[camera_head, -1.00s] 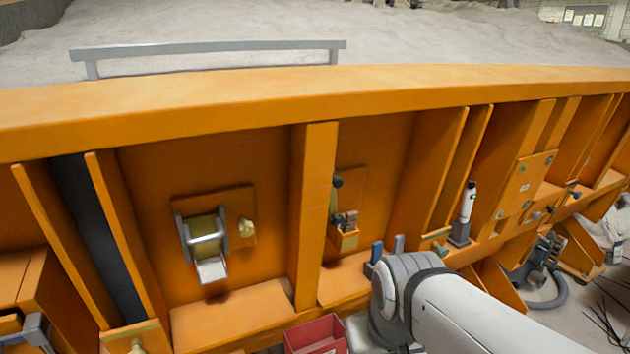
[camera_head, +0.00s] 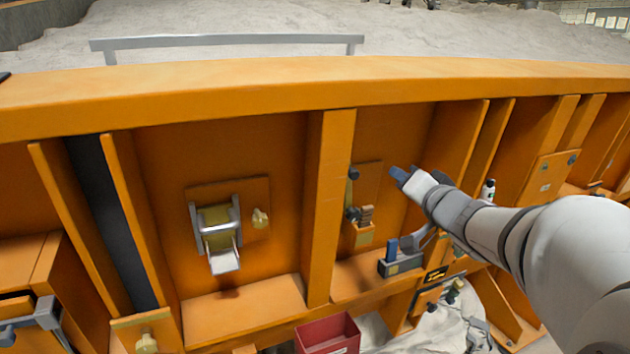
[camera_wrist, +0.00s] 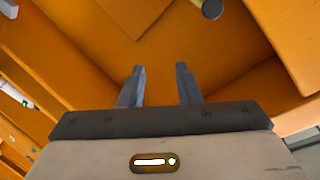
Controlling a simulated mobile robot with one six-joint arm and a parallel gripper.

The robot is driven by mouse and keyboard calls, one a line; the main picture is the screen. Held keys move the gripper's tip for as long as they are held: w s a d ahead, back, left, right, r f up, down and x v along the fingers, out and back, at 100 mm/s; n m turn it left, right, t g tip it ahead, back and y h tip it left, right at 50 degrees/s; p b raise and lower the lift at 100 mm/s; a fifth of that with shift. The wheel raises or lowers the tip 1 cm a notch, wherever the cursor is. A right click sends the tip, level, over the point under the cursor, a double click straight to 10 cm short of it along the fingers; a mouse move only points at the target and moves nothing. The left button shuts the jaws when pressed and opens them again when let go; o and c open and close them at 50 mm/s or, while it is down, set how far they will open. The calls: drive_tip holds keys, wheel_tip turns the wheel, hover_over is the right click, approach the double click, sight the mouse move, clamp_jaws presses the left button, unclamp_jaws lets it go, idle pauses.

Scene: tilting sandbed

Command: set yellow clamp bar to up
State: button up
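A metal clamp with a yellowish bar (camera_head: 216,218) between two silver side arms sits on an orange plate in the left bay of the frame. Its pale plate (camera_head: 224,262) hangs downward below it. I take this as the yellow clamp bar, but cannot be sure. My gripper (camera_head: 405,178) is in the bay to its right, beyond the upright rib and apart from the clamp. In the wrist view, my gripper's two fingers (camera_wrist: 160,88) are spread apart with nothing between them. The clamp is not recognisable in the wrist view.
A brass-coloured knob (camera_head: 260,218) sits right of the clamp. An orange rib (camera_head: 329,210) separates the bays. A small lever fitting (camera_head: 354,205) and a blue-handled device (camera_head: 402,265) are near my gripper. A red box (camera_head: 327,334) stands below. A dark rounded end (camera_wrist: 212,9) shows in the wrist view.

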sight(357, 176)
drive_tip(key=w+a+g+y, duration=0.1)
drive_tip(key=a+y, duration=0.1)
drive_tip(key=w+a+g+y, duration=0.1)
drive_tip(key=a+y, duration=0.2)
drive_tip(key=w+a+n+g+y, duration=0.1)
drive_tip(key=a+y, duration=0.2)
drive_tip(key=shift+w+a+f, duration=0.15)
drive_tip(key=shift+w, duration=0.25)
clamp_jaws()
idle(0.4)
